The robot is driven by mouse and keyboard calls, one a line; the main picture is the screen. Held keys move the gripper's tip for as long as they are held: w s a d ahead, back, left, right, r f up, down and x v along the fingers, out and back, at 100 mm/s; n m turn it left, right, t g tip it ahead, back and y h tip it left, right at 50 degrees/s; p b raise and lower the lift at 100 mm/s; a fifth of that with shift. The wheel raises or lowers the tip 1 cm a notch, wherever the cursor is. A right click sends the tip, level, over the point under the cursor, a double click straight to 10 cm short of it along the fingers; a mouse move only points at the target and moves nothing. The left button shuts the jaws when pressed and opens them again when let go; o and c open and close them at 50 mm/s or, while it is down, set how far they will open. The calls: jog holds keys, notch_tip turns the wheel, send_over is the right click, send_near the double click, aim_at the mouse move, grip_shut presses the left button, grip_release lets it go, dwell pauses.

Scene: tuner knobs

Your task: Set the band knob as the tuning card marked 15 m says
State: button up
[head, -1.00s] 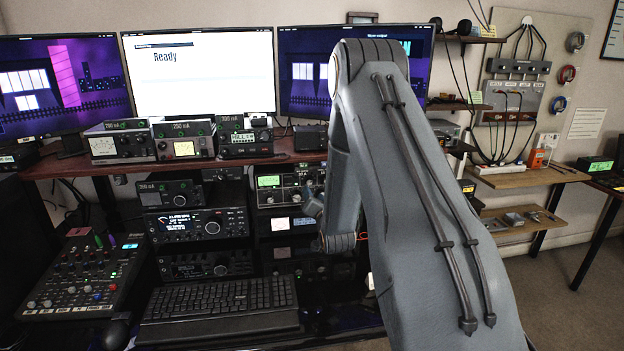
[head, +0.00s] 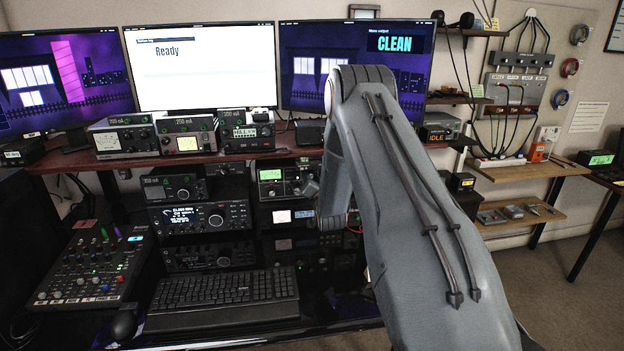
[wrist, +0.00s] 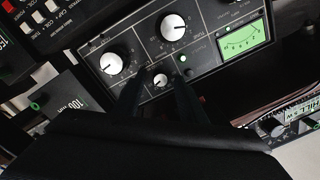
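The tuner (wrist: 205,60) fills the upper wrist view, tilted, with a green-lit meter (wrist: 240,38). It has a large white-capped knob at left (wrist: 112,63), another at the top (wrist: 172,27), and a smaller knob (wrist: 160,80) below and between them. The knob labels are too small to read surely, so I cannot tell which is the band knob. My gripper (wrist: 159,85) is open, its two dark fingers apart around the small knob; contact is unclear. In the head view the tuner (head: 271,174) is partly behind my arm. No card marked 15 m is readable.
Other radio gear crowds the tuner: a transceiver (head: 200,217) at left and small meter boxes on the shelf above, including one (head: 187,143). A keyboard (head: 222,292) and a mixer (head: 90,265) lie in front. The right monitor (head: 357,70) reads CLEAN.

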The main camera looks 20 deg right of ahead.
grip_shut()
jog(key=shift+n+b, duration=0.3)
jog(key=n+b, duration=0.4)
jog(key=n, duration=0.1)
jog(key=n+b, duration=0.3)
jog(key=n, duration=0.2)
jog(key=shift+a+n+g+h+b, duration=0.15)
jog(key=shift+n+g+h+b, duration=0.15)
jog(key=shift+n+b, duration=0.1)
jog(key=shift+r, duration=0.1)
dwell(0.4)
